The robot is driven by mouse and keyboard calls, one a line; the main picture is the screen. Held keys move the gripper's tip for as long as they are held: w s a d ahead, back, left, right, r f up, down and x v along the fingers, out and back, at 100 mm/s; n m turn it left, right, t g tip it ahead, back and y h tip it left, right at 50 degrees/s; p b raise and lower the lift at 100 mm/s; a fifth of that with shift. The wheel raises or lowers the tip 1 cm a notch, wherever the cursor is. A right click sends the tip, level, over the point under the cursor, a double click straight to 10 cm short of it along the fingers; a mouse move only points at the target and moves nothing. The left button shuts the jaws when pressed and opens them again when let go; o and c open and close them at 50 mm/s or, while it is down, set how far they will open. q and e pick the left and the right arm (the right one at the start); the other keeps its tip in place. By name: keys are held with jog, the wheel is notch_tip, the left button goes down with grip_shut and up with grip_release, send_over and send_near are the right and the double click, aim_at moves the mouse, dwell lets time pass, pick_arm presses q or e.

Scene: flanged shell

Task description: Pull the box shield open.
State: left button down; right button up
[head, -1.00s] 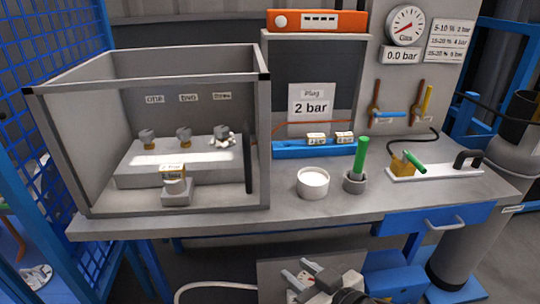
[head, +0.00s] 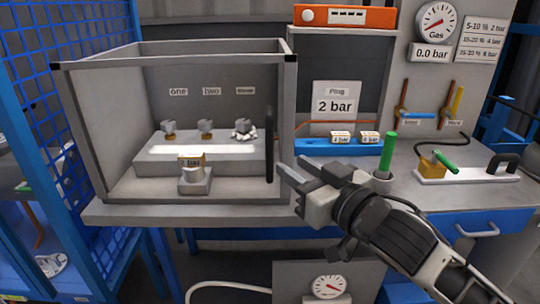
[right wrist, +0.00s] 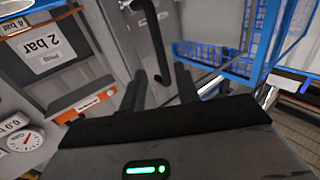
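The box shield is the clear front of the grey box, lying flush in the grey front frame (head: 170,60) with black corners. Its upright black handle (head: 270,143) is near the right edge. My right gripper (head: 288,163) is open and empty, just right of the handle and slightly lower, its fingers pointing left toward the box. In the right wrist view the handle (right wrist: 156,40) is ahead of the two spread fingers (right wrist: 160,88), apart from them. My left gripper is out of view.
Inside the box stand several small fittings on a grey block (head: 200,165) and a labelled piece (head: 193,178) in front. Right of the box are a blue rail (head: 325,147), a green-handled tool (head: 388,150) and a hose board (head: 465,173). Blue mesh (head: 85,100) is at left.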

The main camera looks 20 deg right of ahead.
aim_at(272, 151)
jog(key=x, duration=0.8)
jog(key=shift+w+a+p, duration=0.1)
jog(key=shift+w+p, duration=0.15)
jog(key=shift+p, duration=0.05)
grip_shut()
